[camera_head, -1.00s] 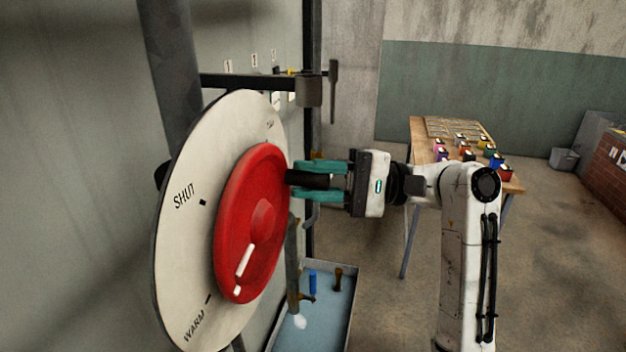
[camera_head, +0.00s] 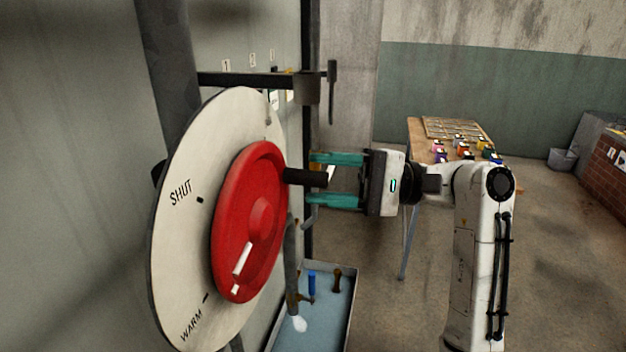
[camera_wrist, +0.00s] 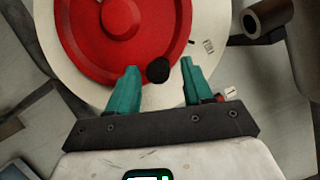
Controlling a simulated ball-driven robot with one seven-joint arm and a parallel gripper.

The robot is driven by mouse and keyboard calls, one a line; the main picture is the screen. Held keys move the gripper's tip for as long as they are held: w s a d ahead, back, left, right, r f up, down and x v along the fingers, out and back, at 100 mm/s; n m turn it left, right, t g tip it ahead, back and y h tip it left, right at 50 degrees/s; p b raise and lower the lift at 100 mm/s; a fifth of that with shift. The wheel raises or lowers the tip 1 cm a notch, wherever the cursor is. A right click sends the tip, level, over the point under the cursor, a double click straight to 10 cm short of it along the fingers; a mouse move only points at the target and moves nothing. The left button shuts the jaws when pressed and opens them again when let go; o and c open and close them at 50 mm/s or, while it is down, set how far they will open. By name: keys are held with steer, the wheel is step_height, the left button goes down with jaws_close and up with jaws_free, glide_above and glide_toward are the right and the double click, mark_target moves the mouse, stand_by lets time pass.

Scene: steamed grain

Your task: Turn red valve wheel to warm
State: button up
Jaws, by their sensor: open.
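The red valve wheel (camera_head: 262,170) is mounted on a round pale dial (camera_head: 180,230) marked SHUT and WARM. Its white pointer stripe (camera_head: 243,260) slants down towards the lower rim, where a white mark sits near the WARM tick (camera_head: 206,298). A black handle (camera_head: 300,177) sticks out from the wheel towards the right. My gripper (camera_head: 312,178) is open, with its teal fingertips above and below the handle's outer end.
A dark horizontal bar (camera_head: 245,80) with a lever stands above the dial. A shallow tray (camera_head: 348,310) with blue and brown-handled items lies below. A wooden table (camera_head: 420,140) with several coloured blocks stands behind. Floor to the right is open.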

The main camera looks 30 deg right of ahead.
steer(key=b+v, duration=0.1)
steer(key=v, duration=0.7)
steer(key=shift+d, duration=0.2)
steer(key=shift+s, duration=0.1)
steer(key=shift+f, duration=0.1)
steer(key=s+a+f+h, duration=0.1)
steer(key=a+f+h, duration=0.2)
steer(key=f, duration=0.7)
steer(key=s+a+f+h, duration=0.1)
steer(key=a+f+h, duration=0.15)
steer(key=f, duration=0.75)
steer(key=a+f+h, duration=0.3)
steer(key=f, duration=0.7)
steer(key=s+f+n+g+h, duration=0.3)
steer(key=s+f+g+h, duration=0.15)
steer(key=s+f, duration=0.7)
steer(key=s+d+f+n+g+h, duration=0.2)
steer(key=s+d+f+n+h, duration=0.1)
steer(key=s, duration=0.9)
steer(key=shift+s+d+n+h, duration=0.15)
steer(key=shift+n+h, duration=0.75)
steer(key=shift+h, duration=0.1)
